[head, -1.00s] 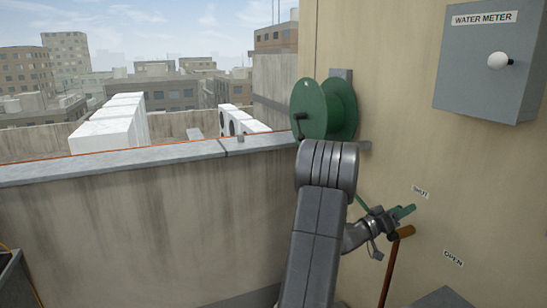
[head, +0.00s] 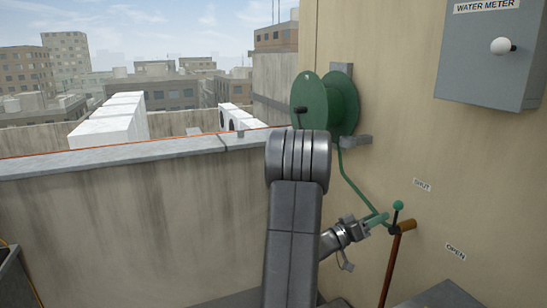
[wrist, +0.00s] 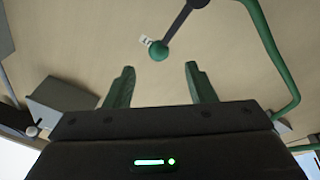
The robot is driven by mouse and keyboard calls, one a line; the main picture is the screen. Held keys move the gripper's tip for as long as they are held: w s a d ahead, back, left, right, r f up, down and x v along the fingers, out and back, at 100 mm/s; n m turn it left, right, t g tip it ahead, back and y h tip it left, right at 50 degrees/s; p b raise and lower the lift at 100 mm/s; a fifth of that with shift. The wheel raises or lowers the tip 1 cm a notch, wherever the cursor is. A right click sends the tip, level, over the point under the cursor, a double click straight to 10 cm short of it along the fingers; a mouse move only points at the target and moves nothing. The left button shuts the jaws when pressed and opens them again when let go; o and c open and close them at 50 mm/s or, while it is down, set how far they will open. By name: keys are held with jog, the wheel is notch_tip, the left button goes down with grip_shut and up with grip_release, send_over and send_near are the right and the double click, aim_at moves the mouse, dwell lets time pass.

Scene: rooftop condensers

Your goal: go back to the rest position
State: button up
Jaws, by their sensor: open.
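My gripper (head: 379,220) is open, with green fingers, in front of the beige wall. In the wrist view its two fingers (wrist: 160,85) stand apart with nothing between them. The green knob (head: 398,206) of a lever points up from the brown pipe's valve (head: 407,226), just right of my fingertips in the head view. In the wrist view the knob (wrist: 160,51) shows beyond the fingertips, clear of them, on a dark lever arm (wrist: 182,20). The wall label SHUT (head: 422,185) is above right of the knob; OPEN (head: 456,252) is lower right.
A green hose reel (head: 342,104) with its green hose (head: 350,182) hangs on the wall behind my arm. The grey water meter box (head: 490,50) is at upper right. A parapet (head: 150,220) runs along the left, with white condensers (head: 112,120) beyond.

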aim_at(397, 206)
jog(key=p+x, duration=0.2)
jog(key=x, duration=0.8)
jog(key=shift+d+r, duration=0.2)
jog(key=shift+r, duration=0.05)
jog(key=shift+d+f, duration=0.2)
jog(key=shift+d, duration=0.05)
jog(key=m, duration=0.1)
jog(key=s+m+g+b, duration=0.1)
jog(key=shift+s+d+m, duration=0.15)
jog(key=shift+d+m, duration=0.05)
jog(key=shift+m, duration=0.2)
jog(key=shift+r, duration=0.1)
